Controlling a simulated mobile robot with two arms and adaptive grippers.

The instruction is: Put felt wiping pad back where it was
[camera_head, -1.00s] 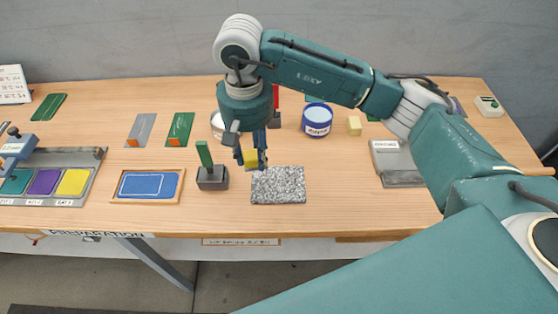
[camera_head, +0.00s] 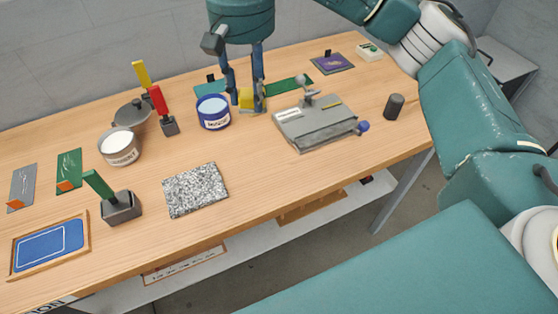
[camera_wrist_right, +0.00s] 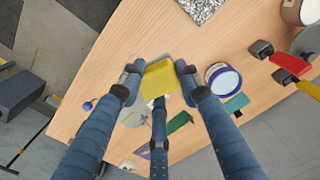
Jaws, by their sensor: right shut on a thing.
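A yellow block (camera_head: 246,98), which I take to be the felt wiping pad, is between the fingers of my right gripper (camera_head: 247,102). In the right wrist view the yellow pad (camera_wrist_right: 158,80) is pinched between both fingertips of that gripper (camera_wrist_right: 160,82). In the head view it is to the right of the blue tin (camera_head: 214,112) and left of the grey press (camera_head: 315,122). I cannot tell whether the pad touches the table. My left gripper is not in view.
A speckled grey slab (camera_head: 195,190) lies near the table's front edge. A green-handled block (camera_head: 120,207) and a blue framed tray (camera_head: 48,247) are to its left. A red-handled tool (camera_head: 168,124) stands behind. A dark cylinder (camera_head: 394,107) stands at the right. Table between slab and press is clear.

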